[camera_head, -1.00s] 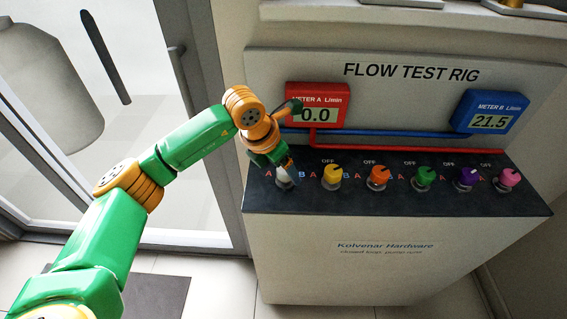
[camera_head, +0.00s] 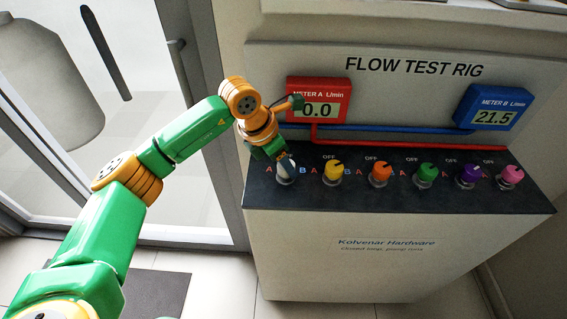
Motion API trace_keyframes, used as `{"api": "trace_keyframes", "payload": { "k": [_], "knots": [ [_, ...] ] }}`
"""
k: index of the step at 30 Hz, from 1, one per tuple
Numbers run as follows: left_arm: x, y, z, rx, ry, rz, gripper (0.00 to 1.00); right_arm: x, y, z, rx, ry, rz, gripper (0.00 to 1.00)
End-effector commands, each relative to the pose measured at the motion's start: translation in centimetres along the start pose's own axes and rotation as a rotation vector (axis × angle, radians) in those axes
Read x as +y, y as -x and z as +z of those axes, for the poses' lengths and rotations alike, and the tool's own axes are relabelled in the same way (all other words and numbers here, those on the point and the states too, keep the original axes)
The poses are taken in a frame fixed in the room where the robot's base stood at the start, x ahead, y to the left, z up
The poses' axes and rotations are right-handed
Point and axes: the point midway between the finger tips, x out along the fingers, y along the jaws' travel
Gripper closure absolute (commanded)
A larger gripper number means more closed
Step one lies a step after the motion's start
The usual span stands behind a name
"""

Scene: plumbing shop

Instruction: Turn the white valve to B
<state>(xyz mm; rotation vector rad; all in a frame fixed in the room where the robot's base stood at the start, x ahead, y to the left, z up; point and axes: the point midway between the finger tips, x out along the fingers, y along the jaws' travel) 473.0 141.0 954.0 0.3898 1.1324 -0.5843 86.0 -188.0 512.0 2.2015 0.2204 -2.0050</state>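The white valve (camera_head: 285,174) is the leftmost knob on the dark top of the flow test rig, between a red A and a blue B. Its top is partly hidden by my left gripper (camera_head: 279,155), which comes from the upper left and is at or just above the knob. I cannot tell whether the fingers touch it or how far apart they are. The knob's pointer is not clear. Meter A (camera_head: 319,101) is red and reads 0.0. Meter B (camera_head: 492,107) is blue and reads 21.5. My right gripper is not in view.
To the right stand the yellow (camera_head: 333,171), orange (camera_head: 380,173), green (camera_head: 426,175), purple (camera_head: 468,175) and pink (camera_head: 510,175) valves in a row. Red and blue pipes run behind them. A glass door (camera_head: 150,110) is at the left.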

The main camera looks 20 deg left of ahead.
Motion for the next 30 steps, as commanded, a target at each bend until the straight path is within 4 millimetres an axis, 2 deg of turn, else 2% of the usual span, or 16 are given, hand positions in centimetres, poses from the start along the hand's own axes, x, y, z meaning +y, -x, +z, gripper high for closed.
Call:
{"api": "trace_keyframes", "payload": {
  "k": [7, 18, 30],
  "knots": [
    [0.2, 0.0, 0.1, -0.002, -0.202, -0.084, 1.00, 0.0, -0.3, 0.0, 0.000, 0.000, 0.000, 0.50],
    [0.3, 0.1, 0.2, -0.002, -0.515, -0.215, 1.00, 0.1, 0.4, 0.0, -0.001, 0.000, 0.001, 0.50],
    [0.4, 0.0, 0.3, -0.002, -0.754, -0.311, 1.00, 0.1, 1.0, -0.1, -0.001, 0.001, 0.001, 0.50]
  ]
}}
